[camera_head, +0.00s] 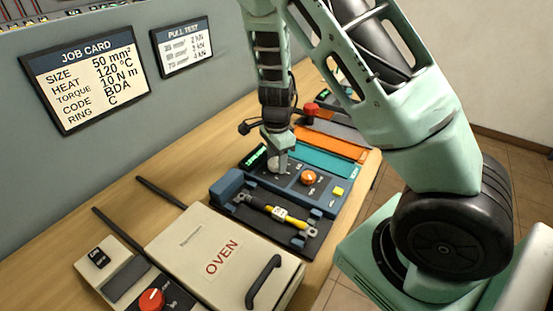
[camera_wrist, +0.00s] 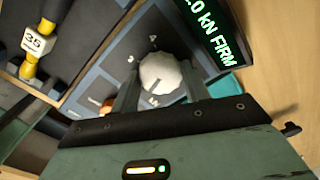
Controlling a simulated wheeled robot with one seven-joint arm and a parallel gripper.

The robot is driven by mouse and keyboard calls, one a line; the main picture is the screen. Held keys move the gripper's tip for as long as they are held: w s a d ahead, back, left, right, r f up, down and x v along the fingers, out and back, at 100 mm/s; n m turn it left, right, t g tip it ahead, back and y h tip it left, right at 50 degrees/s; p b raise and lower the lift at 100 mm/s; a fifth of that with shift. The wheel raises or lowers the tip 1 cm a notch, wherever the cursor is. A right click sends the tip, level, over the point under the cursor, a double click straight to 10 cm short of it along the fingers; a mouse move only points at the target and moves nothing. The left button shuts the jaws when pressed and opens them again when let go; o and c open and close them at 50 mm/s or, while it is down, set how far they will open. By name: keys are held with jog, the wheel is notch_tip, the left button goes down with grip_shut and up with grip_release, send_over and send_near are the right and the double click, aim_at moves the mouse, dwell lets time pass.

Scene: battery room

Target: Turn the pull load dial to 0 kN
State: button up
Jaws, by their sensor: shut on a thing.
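The pull load dial (camera_wrist: 160,72) is a pale faceted knob on a blue-grey panel, with small scale marks around it. My gripper (camera_wrist: 161,88) is shut on it, one finger on either side, in the wrist view. In the head view my gripper (camera_head: 276,158) reaches down onto the dial from above and partly hides it. The green display (camera_wrist: 212,32) beside the dial ends in "0 kN FIRM"; its first characters are cut off at the frame edge. The same display (camera_head: 256,157) is small in the head view. I cannot read the dial's pointer clearly.
An orange knob (camera_head: 308,177) and a yellow button (camera_head: 338,191) share the panel. In front, a yellow-and-black cable piece (camera_head: 279,212) lies in the tester, tagged "35" (camera_wrist: 38,42). The oven (camera_head: 215,248) stands nearer. A job card (camera_head: 88,75) and pull test card (camera_head: 184,46) hang behind.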

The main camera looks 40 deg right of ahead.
jog(key=n, duration=0.5)
jog(key=shift+d+n+b, duration=0.1)
jog(key=shift+n+b, duration=0.2)
jog(key=shift+b, duration=0.05)
jog(key=n+b, duration=0.1)
jog(key=n, duration=0.4)
jog(key=shift+n, duration=0.3)
jog(key=n, duration=0.5)
jog(key=shift+n, duration=2.3)
jog(key=o, duration=1)
